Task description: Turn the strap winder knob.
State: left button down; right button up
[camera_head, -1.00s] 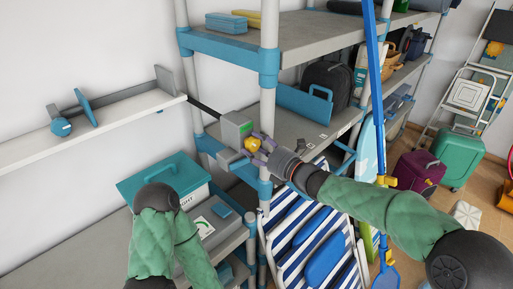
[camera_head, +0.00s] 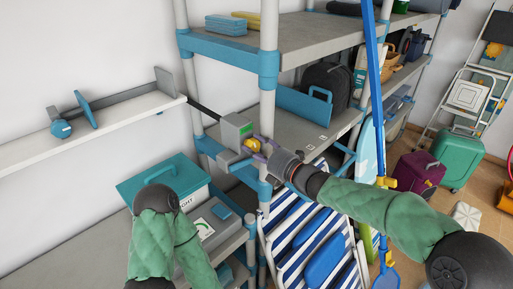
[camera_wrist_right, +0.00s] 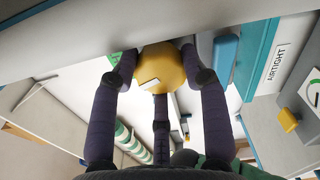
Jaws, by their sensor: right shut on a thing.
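The strap winder is a grey box (camera_head: 235,130) fixed at the shelf post, with a green patch on its face. A dark strap (camera_head: 204,109) runs from it to the wall shelf at the left. Its yellow knob (camera_head: 252,145) sticks out toward my right gripper (camera_head: 259,150). In the right wrist view the purple fingers close around the round yellow knob (camera_wrist_right: 162,68), which carries a pale mark. My right gripper is shut on it. My left arm comes in at the bottom, but its gripper is hidden behind the forearm.
A white wall shelf (camera_head: 100,130) holds a blue clamp-like piece (camera_head: 86,109). A teal-lidded box (camera_head: 165,180) stands on the lower shelf. A blue pole (camera_head: 372,80) stands beside my right arm. Striped folded chairs (camera_head: 305,245) lean below it.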

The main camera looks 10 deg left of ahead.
jog(key=shift+f+m, duration=0.25)
jog(key=shift+m, duration=0.05)
jog(key=o, duration=0.9)
jog(key=shift+s+a, duration=0.1)
jog(key=shift+c, duration=0.2)
jog(key=shift+r, duration=0.15)
jog(key=shift+s+d, duration=0.15)
jog(key=shift+d, duration=0.3)
jog(key=v, duration=1.1)
